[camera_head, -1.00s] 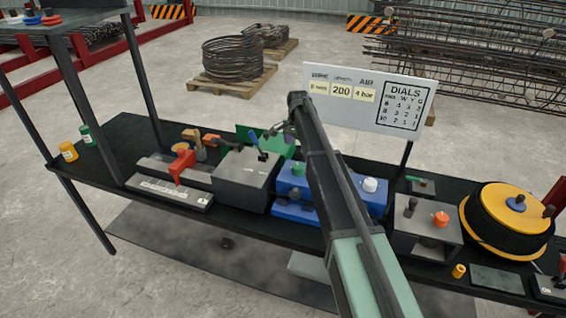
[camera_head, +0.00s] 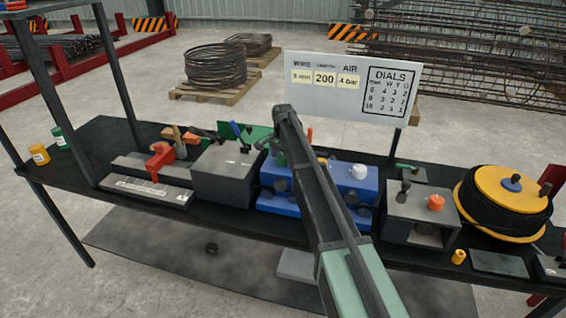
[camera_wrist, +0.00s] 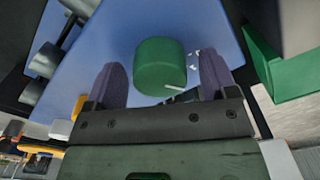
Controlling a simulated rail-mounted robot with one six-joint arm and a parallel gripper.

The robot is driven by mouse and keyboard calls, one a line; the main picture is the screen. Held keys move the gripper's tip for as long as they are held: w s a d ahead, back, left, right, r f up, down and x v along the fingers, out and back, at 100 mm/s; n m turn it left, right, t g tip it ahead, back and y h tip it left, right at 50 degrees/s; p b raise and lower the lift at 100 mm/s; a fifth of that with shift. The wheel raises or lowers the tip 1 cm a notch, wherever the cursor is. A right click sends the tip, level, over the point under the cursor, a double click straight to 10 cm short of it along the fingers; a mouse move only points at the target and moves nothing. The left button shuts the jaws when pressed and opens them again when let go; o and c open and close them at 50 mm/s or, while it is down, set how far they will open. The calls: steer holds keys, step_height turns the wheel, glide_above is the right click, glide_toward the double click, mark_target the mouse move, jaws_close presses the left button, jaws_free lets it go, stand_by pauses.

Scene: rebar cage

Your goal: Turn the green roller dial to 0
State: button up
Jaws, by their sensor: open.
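The green roller dial (camera_wrist: 160,66) is a round green knob on the blue machine (camera_head: 363,196). In the wrist view it sits between the two purple finger pads of my open gripper (camera_wrist: 163,80), with gaps on both sides. A short white pointer line shows on the dial's lower right edge. Small white scale marks lie to its right on the blue face, too small to read. A white dial (camera_head: 359,171) stands farther right on the same machine.
A grey box (camera_head: 226,176) with a blue-handled lever stands left of the blue machine. A grey unit with an orange knob (camera_head: 436,202) and a yellow wire reel (camera_head: 505,195) stand to the right. A sign (camera_head: 353,87) with a dials table rises behind the bench.

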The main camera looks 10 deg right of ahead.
steer(key=shift+c, duration=0.2)
steer(key=c, duration=0.9)
steer(key=shift+n, duration=3)
steer(key=o, duration=0.9)
steer(key=shift+o, duration=0.2)
